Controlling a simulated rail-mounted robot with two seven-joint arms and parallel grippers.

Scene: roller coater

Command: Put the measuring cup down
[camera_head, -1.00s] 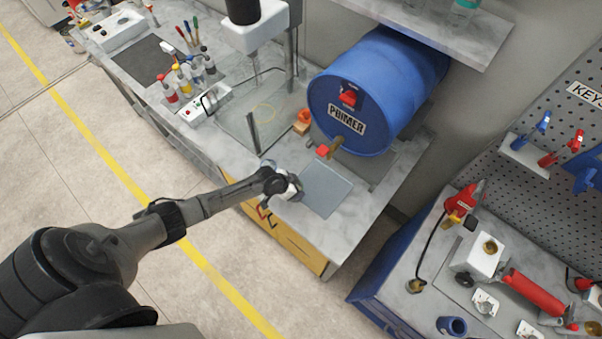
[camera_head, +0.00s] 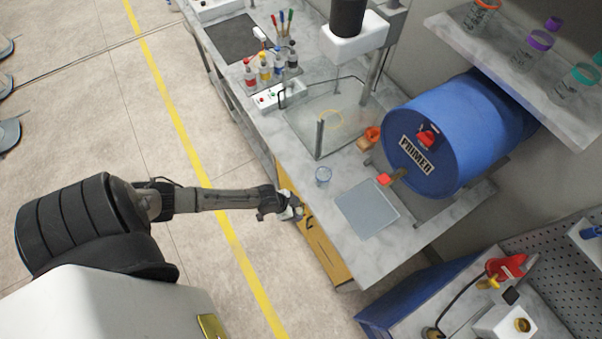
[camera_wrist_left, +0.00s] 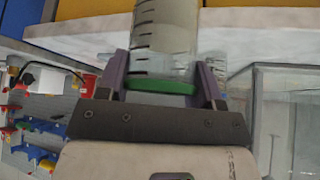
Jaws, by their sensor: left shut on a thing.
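The measuring cup is clear, with dark graduation marks and a green band. In the left wrist view the cup (camera_wrist_left: 165,35) sits between the two fingers of my left gripper (camera_wrist_left: 163,87), which is shut on it. In the head view my left gripper (camera_head: 292,208) is beside the front edge of the bench (camera_head: 408,238), and the cup in it is hard to make out. A clear cup-shaped vessel (camera_head: 323,177) stands upright on the bench, apart from the gripper. My right gripper is not in view.
A grey mat (camera_head: 368,209) lies on the bench. A clear-walled tank (camera_head: 338,118) is further left. Several clear cups with coloured bands (camera_head: 533,47) stand on the shelf. Bare bench shows around the mat.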

